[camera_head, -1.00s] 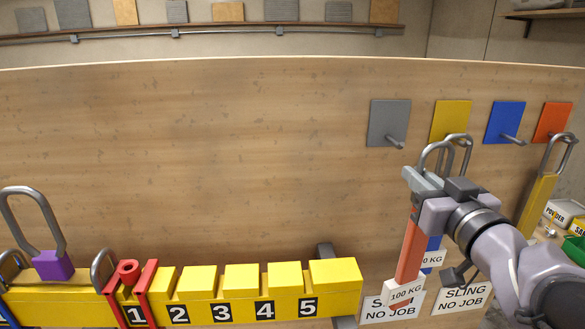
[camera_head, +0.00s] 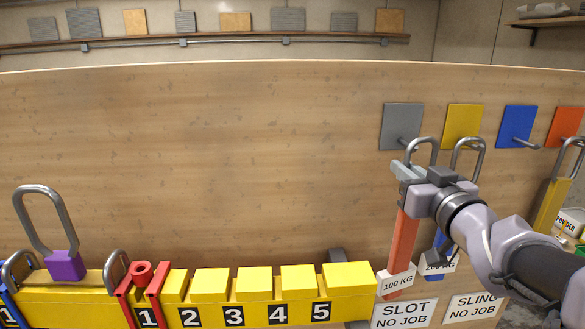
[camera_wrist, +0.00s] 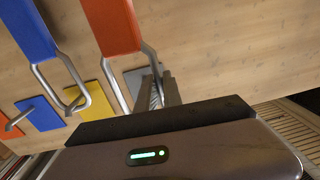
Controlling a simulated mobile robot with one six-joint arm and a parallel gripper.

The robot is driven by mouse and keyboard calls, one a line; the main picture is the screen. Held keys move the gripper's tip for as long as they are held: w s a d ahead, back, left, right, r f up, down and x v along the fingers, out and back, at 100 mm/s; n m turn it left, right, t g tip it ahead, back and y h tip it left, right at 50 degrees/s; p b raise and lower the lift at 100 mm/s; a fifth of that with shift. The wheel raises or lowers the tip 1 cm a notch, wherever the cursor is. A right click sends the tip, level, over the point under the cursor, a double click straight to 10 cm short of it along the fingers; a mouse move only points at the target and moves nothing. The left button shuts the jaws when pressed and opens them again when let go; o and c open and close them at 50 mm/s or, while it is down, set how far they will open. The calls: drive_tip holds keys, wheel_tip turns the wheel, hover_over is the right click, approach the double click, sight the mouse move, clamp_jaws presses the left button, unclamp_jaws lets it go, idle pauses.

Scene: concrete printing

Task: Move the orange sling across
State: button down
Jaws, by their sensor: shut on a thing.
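The orange sling (camera_head: 404,238) has a grey metal loop at its top and a white 100 KG tag near its bottom. My gripper (camera_head: 408,172) is shut on its loop, and the sling hangs upright below it. The loop is just in front of the lower part of the grey plate (camera_head: 402,116) with its peg. In the wrist view the orange sling (camera_wrist: 110,25) is at the top, its loop running to the fingers (camera_wrist: 160,92). Whether the loop touches the grey peg cannot be told.
The blue sling (camera_head: 437,241) hangs close right, partly behind my arm, below the yellow plate (camera_head: 463,124). A yellow sling (camera_head: 550,203) hangs farther right near the orange plate (camera_head: 566,127). The blue plate's peg (camera_head: 519,140) looks bare. A yellow numbered rack (camera_head: 240,290) stands lower left.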

drive_tip(key=shift+w+f+b, duration=0.3)
drive_tip(key=shift+w+b, duration=0.05)
drive_tip(key=shift+w, duration=0.65)
drive_tip(key=shift+w+f+b, duration=0.3)
drive_tip(key=shift+w, duration=0.65)
drive_tip(key=shift+w+f+b, duration=0.3)
drive_tip(key=shift+w+b, duration=0.05)
drive_tip(key=shift+w, duration=0.65)
drive_tip(key=c, duration=1.4)
unclamp_jaws()
drive_tip(key=shift+a+f, duration=0.1)
